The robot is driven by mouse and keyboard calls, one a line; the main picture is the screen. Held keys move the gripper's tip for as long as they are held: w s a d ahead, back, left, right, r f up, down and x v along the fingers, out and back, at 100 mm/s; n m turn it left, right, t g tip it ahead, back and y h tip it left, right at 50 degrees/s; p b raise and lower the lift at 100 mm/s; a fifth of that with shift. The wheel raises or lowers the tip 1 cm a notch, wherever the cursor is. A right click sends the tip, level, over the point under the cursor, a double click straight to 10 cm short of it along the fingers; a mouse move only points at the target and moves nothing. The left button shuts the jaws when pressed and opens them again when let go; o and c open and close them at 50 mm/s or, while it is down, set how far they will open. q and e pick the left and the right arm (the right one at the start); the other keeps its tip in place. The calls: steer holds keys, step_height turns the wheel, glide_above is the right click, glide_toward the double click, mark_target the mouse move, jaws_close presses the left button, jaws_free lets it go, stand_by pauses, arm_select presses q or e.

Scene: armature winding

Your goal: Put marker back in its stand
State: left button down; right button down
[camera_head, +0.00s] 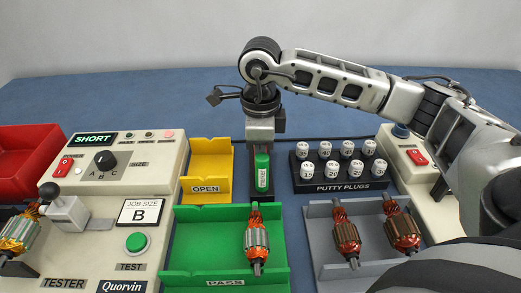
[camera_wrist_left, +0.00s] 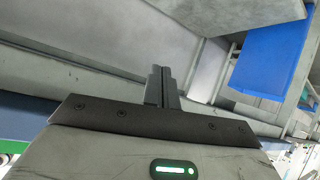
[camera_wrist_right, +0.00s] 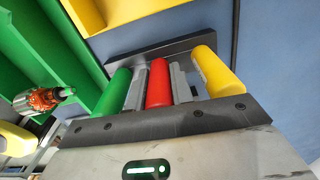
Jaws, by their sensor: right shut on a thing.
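My right gripper (camera_wrist_right: 158,88) is shut on the red marker (camera_wrist_right: 158,80); one finger lies on each side of it. The red marker is upright between the green marker (camera_wrist_right: 115,92) and the yellow marker (camera_wrist_right: 215,72), roughly level with them. The dark marker stand (camera_wrist_right: 150,52) shows beyond the markers; the red marker's lower end is hard to make out. In the head view my right gripper (camera_head: 262,140) points down behind the green marker (camera_head: 262,170), and the red and yellow ones are hidden. My left gripper (camera_wrist_left: 162,86) is shut and empty, outside the head view.
The yellow OPEN tray (camera_head: 208,160) is left of the stand, the green PASS tray (camera_head: 190,250) in front. The putty plug rack (camera_head: 335,184) and a grey tray (camera_head: 325,235) with armatures are to the right. The tester (camera_head: 110,200) stands left. Blue table (camera_head: 130,95) is clear behind.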

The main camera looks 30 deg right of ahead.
arm_select(q)
steer(key=shift+f, duration=0.15)
arm_select(e)
steer(key=shift+f, duration=0.1)
steer(key=c, duration=1.1)
jaws_free()
steer(key=shift+c, duration=0.2)
steer(key=shift+r, duration=0.9)
arm_select(q)
steer(key=shift+s+r+p, duration=0.1)
steer(key=shift+r+p, duration=0.8)
steer(key=shift+p, duration=0.15)
arm_select(e)
step_height(320, 180, up, 14)
